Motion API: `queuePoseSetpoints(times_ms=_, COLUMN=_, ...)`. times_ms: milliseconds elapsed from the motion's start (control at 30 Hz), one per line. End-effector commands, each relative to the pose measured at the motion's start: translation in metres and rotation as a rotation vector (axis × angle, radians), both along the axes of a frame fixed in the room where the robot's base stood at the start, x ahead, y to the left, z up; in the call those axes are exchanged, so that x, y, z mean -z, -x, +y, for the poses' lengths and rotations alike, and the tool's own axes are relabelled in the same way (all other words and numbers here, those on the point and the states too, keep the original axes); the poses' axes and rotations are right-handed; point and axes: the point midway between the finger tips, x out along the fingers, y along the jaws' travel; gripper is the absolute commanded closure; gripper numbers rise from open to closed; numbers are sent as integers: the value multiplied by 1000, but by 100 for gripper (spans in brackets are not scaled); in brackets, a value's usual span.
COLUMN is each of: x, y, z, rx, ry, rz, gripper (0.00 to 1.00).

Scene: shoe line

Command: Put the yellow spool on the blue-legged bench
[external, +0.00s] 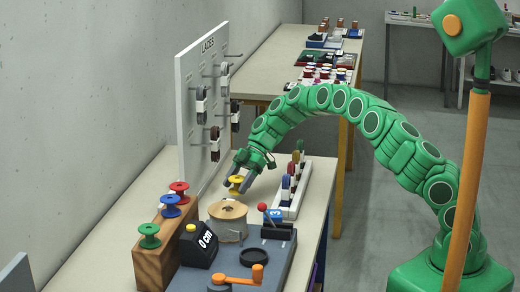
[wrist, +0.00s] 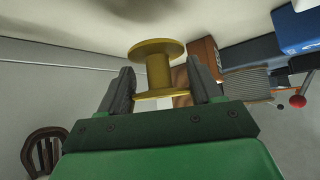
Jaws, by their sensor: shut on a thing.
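The yellow spool (external: 236,184) is in my gripper (external: 242,174), above the near bench (external: 115,222). In the wrist view the yellow spool (wrist: 157,70) stands between the two grey fingers of my gripper (wrist: 162,82), its wide flange beyond the fingertips. The fingers are shut on it. The near bench has a pale top, and a bluish-purple leg (external: 322,255) shows at its right side. A second bench (external: 262,73) behind it has yellow-orange legs (external: 342,155).
A wooden block (external: 153,254) holds red, blue and green spools. A large tan reel (external: 228,219), a counter reading 0 cm (external: 199,246) and an orange crank (external: 237,281) stand close below my gripper. A white rack (external: 293,190) and a LACES pegboard (external: 188,125) flank it.

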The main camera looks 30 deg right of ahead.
Motion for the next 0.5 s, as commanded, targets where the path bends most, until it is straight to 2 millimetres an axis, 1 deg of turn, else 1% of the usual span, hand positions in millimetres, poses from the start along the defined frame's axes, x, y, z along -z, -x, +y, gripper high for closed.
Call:
queuePoseSetpoints(times_ms=33, x=5, y=0, z=0, rx=1, ry=0, rz=1, gripper=71)
queuePoseSetpoints(times_ms=233, x=18, y=0, z=0, rx=1, ry=0, rz=-1, gripper=71)
queuePoseSetpoints(times_ms=400, x=40, y=0, z=1, rx=1, ry=1, rz=0, gripper=71)
queuePoseSetpoints(times_ms=500, x=45, y=0, z=0, rx=1, ry=1, rz=-1, gripper=71)
